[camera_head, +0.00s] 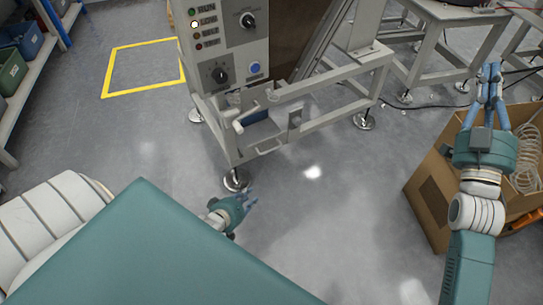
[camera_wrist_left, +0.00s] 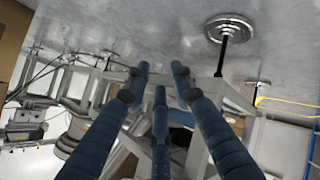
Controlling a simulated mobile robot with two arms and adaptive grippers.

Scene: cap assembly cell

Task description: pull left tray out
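My left gripper (camera_head: 250,203) is low in front of the machine, apart from the tray. The left wrist view shows its three blue fingers (camera_wrist_left: 160,75) apart with nothing between them. My right gripper (camera_head: 491,68) is raised at the right, its blue fingers close to each other; its opening is unclear.
The machine's front foot (camera_head: 236,181) stands just above my left gripper; a foot also shows in the left wrist view (camera_wrist_left: 229,25). A cardboard box (camera_head: 430,200) with coiled tubing is by my right arm. The floor (camera_head: 335,210) between is clear.

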